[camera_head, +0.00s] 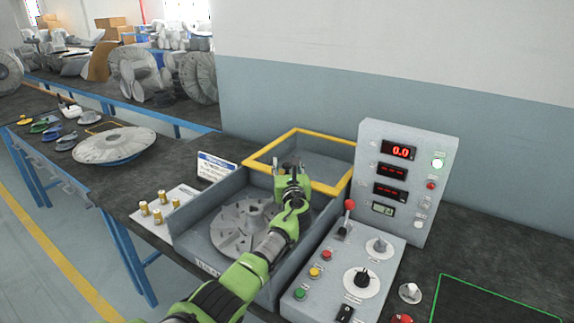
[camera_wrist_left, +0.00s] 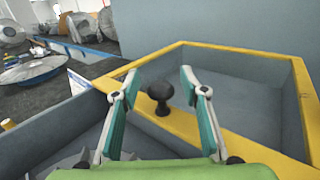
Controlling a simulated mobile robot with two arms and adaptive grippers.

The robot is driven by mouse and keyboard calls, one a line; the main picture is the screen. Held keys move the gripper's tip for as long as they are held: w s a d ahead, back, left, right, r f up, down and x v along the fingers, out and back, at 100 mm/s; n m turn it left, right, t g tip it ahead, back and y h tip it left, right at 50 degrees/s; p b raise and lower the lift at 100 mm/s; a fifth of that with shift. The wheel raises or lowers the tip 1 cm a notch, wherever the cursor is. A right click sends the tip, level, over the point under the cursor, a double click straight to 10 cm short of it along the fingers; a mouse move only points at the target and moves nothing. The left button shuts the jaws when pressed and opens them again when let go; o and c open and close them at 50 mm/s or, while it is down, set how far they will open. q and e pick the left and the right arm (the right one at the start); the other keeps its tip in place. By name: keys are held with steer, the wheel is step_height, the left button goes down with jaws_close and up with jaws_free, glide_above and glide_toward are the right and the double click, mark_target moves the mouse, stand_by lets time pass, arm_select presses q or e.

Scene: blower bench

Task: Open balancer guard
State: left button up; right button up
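The balancer guard has a yellow frame (camera_head: 270,148) and lies over the rear part of the grey balancer housing (camera_head: 184,237). In the wrist view, a black knob (camera_wrist_left: 161,97) stands up from the guard's front yellow bar (camera_wrist_left: 187,127). My left gripper (camera_head: 289,168) is over that front bar in the head view. In the wrist view its two fingers (camera_wrist_left: 158,75) are open, one to each side of the knob, with gaps visible. My right gripper is not in view.
A slotted round plate (camera_head: 228,229) sits inside the housing, partly behind my left arm. To the right are a control panel (camera_head: 327,285) with a red-knobbed lever (camera_head: 348,206) and an upright display box (camera_head: 405,180). Brass weights (camera_head: 157,216) stand left of the housing.

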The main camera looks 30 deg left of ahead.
arm_select(q)
steer(key=shift+r, duration=0.1)
step_height(320, 180, up, 10)
steer(key=shift+f, duration=0.1)
stand_by(0.3)
stand_by(0.4)
